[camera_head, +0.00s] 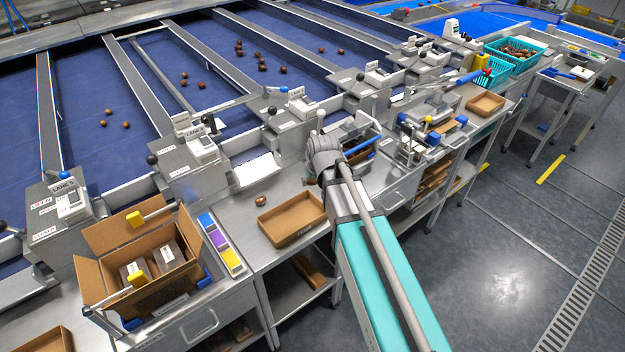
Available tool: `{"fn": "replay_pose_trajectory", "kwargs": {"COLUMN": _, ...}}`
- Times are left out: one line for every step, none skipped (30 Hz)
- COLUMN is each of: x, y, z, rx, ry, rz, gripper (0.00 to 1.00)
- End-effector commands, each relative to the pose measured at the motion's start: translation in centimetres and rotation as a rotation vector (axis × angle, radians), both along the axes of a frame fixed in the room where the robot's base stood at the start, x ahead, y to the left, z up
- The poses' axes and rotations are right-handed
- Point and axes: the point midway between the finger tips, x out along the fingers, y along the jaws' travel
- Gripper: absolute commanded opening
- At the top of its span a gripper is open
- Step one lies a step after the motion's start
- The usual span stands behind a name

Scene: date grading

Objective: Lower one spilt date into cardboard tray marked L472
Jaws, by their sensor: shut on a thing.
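A brown date (261,201) lies on the steel table, just left of an open cardboard tray (280,240). The tray looks empty inside, and a small label on its front wall is too small to read surely. My arm reaches in from the lower right. Its grey wrist is right of the tray and above the table. The wrist hides the jaws, so I see neither my fingertips nor anything between them. Another cardboard tray (485,103) stands further along the benches at the upper right, and a third (42,340) is cut off at the lower left.
An open carton (165,290) with packs inside stands left of the tray, beside a strip of coloured cards (221,243). Lane machines with levers line the back of the table. Several dates lie on the blue belts (225,70). Teal crates (490,72) stand at the far right.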

Motion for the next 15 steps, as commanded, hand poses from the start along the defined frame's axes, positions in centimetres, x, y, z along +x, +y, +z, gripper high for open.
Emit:
{"fn": "replay_pose_trajectory", "kwargs": {"x": -0.2, "y": 0.1, "z": 0.3, "rx": 0.000, "ry": 0.000, "rz": 0.000, "gripper": 0.44}}
{"fn": "replay_pose_trajectory", "kwargs": {"x": -0.4, "y": 0.1, "z": 0.4, "rx": 0.000, "ry": 0.000, "rz": 0.000, "gripper": 0.44}}
{"fn": "replay_pose_trajectory", "kwargs": {"x": -0.6, "y": 0.2, "z": 0.6, "rx": 0.000, "ry": 0.000, "rz": 0.001, "gripper": 0.44}}
{"fn": "replay_pose_trajectory", "kwargs": {"x": -0.7, "y": 0.2, "z": 0.7, "rx": 0.000, "ry": 0.000, "rz": 0.001, "gripper": 0.44}}
{"fn": "replay_pose_trajectory", "kwargs": {"x": -0.9, "y": 0.3, "z": 0.9, "rx": 0.000, "ry": 0.000, "rz": 0.001, "gripper": 0.44}}
{"fn": "replay_pose_trajectory", "kwargs": {"x": -1.2, "y": 0.4, "z": 1.1, "rx": -0.001, "ry": 0.000, "rz": 0.002, "gripper": 0.44}}
{"fn": "replay_pose_trajectory", "kwargs": {"x": -1.5, "y": 0.5, "z": 1.2, "rx": -0.001, "ry": 0.000, "rz": 0.002, "gripper": 0.44}}
{"fn": "replay_pose_trajectory", "kwargs": {"x": -1.7, "y": 0.6, "z": 1.4, "rx": -0.001, "ry": 0.000, "rz": 0.002, "gripper": 0.44}}
{"fn": "replay_pose_trajectory", "kwargs": {"x": -2.1, "y": 0.8, "z": 1.6, "rx": -0.001, "ry": 0.000, "rz": 0.002, "gripper": 0.44}}
{"fn": "replay_pose_trajectory", "kwargs": {"x": -2.4, "y": 0.9, "z": 1.8, "rx": -0.001, "ry": 0.000, "rz": 0.002, "gripper": 0.44}}
{"fn": "replay_pose_trajectory", "kwargs": {"x": -2.7, "y": 1.0, "z": 1.7, "rx": -0.001, "ry": 0.000, "rz": 0.002, "gripper": 0.44}}
{"fn": "replay_pose_trajectory", "kwargs": {"x": -3.1, "y": 1.2, "z": 1.7, "rx": 0.000, "ry": 0.000, "rz": 0.001, "gripper": 0.44}}
{"fn": "replay_pose_trajectory", "kwargs": {"x": -3.4, "y": 1.3, "z": 1.8, "rx": 0.000, "ry": 0.000, "rz": 0.001, "gripper": 0.44}}
{"fn": "replay_pose_trajectory", "kwargs": {"x": -3.7, "y": 1.4, "z": 1.5, "rx": 0.000, "ry": 0.000, "rz": 0.001, "gripper": 0.44}}
{"fn": "replay_pose_trajectory", "kwargs": {"x": -4.1, "y": 1.6, "z": 1.2, "rx": -0.001, "ry": 0.000, "rz": 0.002, "gripper": 0.44}}
